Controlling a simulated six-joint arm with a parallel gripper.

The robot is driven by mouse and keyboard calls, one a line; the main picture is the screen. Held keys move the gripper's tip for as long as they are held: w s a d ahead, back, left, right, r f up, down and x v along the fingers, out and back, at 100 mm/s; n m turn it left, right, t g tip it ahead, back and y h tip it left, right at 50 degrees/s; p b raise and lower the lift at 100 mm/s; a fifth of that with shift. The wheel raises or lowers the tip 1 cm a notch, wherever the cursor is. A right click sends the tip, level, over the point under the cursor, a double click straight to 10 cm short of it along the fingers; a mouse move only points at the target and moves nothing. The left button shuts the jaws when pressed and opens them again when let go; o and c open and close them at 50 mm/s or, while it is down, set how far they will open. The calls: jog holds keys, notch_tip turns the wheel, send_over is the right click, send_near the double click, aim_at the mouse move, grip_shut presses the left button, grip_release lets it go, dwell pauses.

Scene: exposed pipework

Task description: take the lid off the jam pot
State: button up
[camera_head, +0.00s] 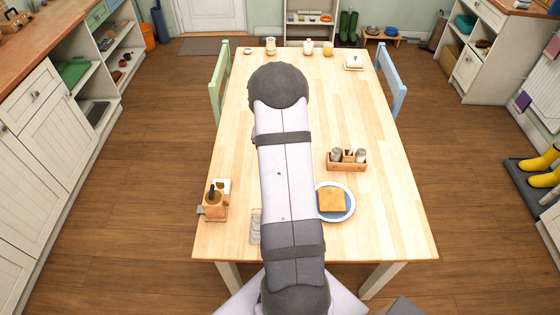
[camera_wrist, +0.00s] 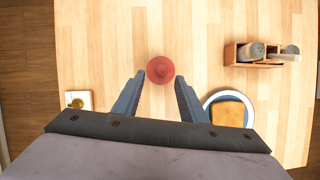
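A round red lid-like top with a small knob (camera_wrist: 160,70), which looks like the jam pot's lid, shows from above in the wrist view. The pot's body beneath it is not visible. My gripper (camera_wrist: 160,80) is open, its two blue-grey fingers on the left and right of the red top. The fingertips reach to about its lower edge in the picture, with a gap on both sides. How high the fingers are above it I cannot tell. In the head view my arm hides both the red top and the gripper.
A wooden caddy with shakers (camera_head: 347,161) and a plate with toast (camera_head: 332,202) stand to the right. A wooden holder (camera_head: 215,200) stands at the table's left edge. Small pots and a butter dish (camera_head: 354,62) are at the far end. The table around the red top is clear.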

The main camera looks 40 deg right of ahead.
jog(key=shift+p+x, duration=0.5)
jog(key=shift+x, duration=2.35)
jog(key=shift+s+d, duration=0.1)
jog(key=shift+d, duration=0.1)
jog(key=shift+r, duration=0.1)
grip_shut()
